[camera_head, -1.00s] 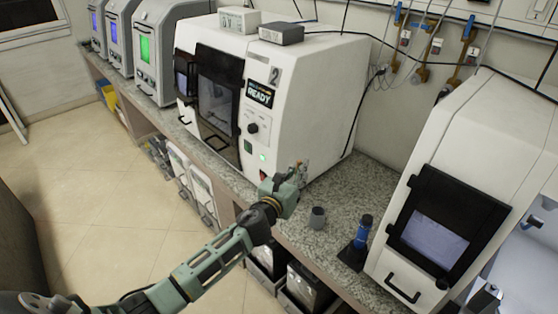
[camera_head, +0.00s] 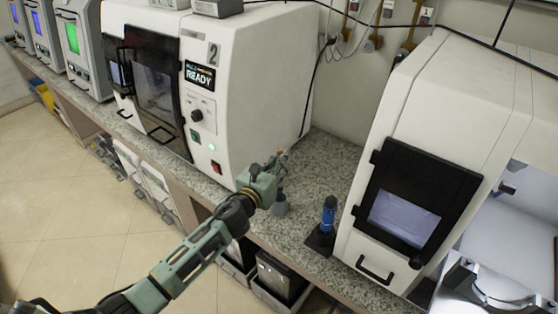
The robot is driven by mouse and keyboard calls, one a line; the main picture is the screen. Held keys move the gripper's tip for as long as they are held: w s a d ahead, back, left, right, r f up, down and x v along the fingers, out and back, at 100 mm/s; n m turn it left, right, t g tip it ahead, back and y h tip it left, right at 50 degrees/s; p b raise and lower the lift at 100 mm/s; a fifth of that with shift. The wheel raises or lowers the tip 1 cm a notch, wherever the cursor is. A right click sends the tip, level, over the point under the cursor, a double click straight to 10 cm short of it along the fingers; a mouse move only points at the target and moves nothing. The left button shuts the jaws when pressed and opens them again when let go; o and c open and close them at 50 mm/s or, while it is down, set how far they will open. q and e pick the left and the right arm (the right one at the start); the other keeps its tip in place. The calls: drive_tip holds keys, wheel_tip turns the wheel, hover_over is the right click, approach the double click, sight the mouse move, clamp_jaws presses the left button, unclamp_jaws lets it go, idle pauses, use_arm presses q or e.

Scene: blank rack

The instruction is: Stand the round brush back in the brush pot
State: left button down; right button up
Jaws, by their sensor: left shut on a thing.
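A small grey brush pot (camera_head: 280,208) stands on the speckled counter, left of a blue handheld tool. My left gripper (camera_head: 279,168) is in the picture just above the pot's rim, its arm coming in from the lower left. It is shut on the round brush, which is small and mostly hidden by the fingers. I cannot tell whether the brush's lower end is in the pot or above it. My right gripper is not in view.
The blue tool (camera_head: 329,214) stands on a black base close to the right of the pot. A white machine marked 2 (camera_head: 245,85) rises behind left, and another white machine (camera_head: 440,120) stands at right. The counter (camera_head: 325,160) behind the pot is clear.

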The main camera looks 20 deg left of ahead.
use_arm(q)
drive_tip(key=shift+f+b, duration=0.6)
drive_tip(key=shift+f, duration=0.3)
drive_tip(key=shift+f+b, duration=0.35)
wheel_tip(320, 180, down, 3)
drive_tip(key=b, duration=0.3)
drive_tip(key=shift+f, duration=0.15)
drive_tip(key=shift+f+b, duration=0.45)
drive_tip(key=shift+b, duration=0.05)
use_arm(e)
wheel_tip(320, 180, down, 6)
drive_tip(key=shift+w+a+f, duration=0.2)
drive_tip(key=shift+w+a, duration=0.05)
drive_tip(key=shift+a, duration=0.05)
